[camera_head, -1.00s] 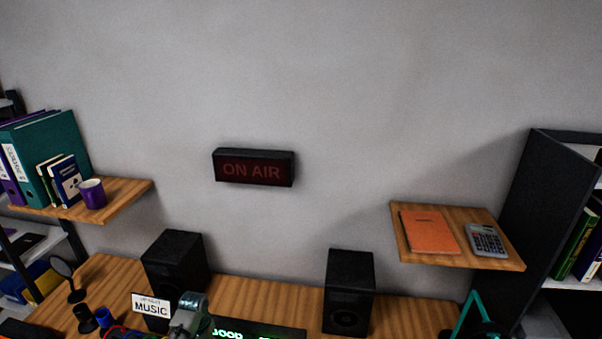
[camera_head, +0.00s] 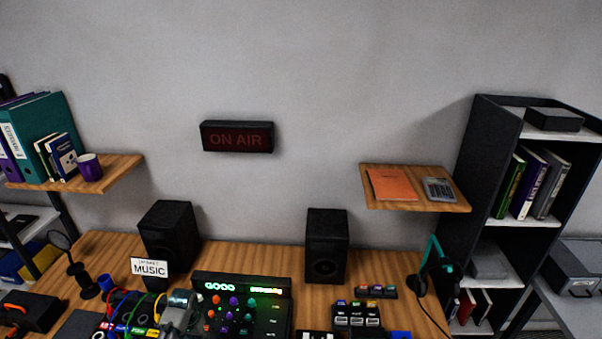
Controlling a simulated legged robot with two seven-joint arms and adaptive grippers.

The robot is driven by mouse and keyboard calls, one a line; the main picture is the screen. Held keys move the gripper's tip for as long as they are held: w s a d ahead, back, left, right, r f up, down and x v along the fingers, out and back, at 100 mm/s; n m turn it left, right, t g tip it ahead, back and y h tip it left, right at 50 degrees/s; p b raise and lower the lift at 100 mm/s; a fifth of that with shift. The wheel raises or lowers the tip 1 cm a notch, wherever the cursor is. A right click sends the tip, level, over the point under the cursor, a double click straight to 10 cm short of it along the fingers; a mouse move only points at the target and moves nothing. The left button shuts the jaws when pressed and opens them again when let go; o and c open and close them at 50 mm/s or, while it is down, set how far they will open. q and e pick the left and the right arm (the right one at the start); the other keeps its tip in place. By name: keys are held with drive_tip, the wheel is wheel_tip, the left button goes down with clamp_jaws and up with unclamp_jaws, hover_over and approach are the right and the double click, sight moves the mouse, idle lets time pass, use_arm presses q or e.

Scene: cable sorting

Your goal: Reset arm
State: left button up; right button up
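A grey mechanical part (camera_head: 178,312), which looks like part of my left arm or gripper, shows at the bottom edge, left of the middle. It is over the desk beside several coloured cables (camera_head: 122,304) in red, blue, green and yellow. Its fingers cannot be made out. My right gripper is not in view. A black mixer panel (camera_head: 272,312) with coloured knobs and a lit green display stands just right of the grey part.
Two black speakers (camera_head: 168,236) and (camera_head: 326,248) stand at the back of the wooden desk (camera_head: 222,258). A microphone (camera_head: 60,242) is at left, a headphone stand (camera_head: 432,254) at right. Shelves hang on both sides.

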use_arm(q)
drive_tip(key=s+d+f+m+t, duration=0.1)
drive_tip(key=s+d+f, duration=0.3)
drive_tip(key=s+d, duration=0.3)
drive_tip(key=s+d+f+m, duration=0.1)
drive_tip(key=s+d+f, duration=0.35)
drive_tip(key=s, duration=0.35)
drive_tip(key=s+d+r+n+t, duration=0.1)
drive_tip(key=s+r, duration=0.3)
drive_tip(key=s, duration=0.5)
drive_tip(key=s+r+t, duration=0.1)
drive_tip(key=s+r, duration=0.2)
drive_tip(key=s, duration=0.7)
wheel_tip(320, 180, down, 25)
drive_tip(key=s+g, duration=0.1)
drive_tip(key=s+a+f+g+b, duration=0.1)
drive_tip(key=s+a+f, duration=0.2)
drive_tip(key=s+f, duration=1.5)
drive_tip(key=shift+s, duration=0.15)
drive_tip(key=shift+f, duration=0.1)
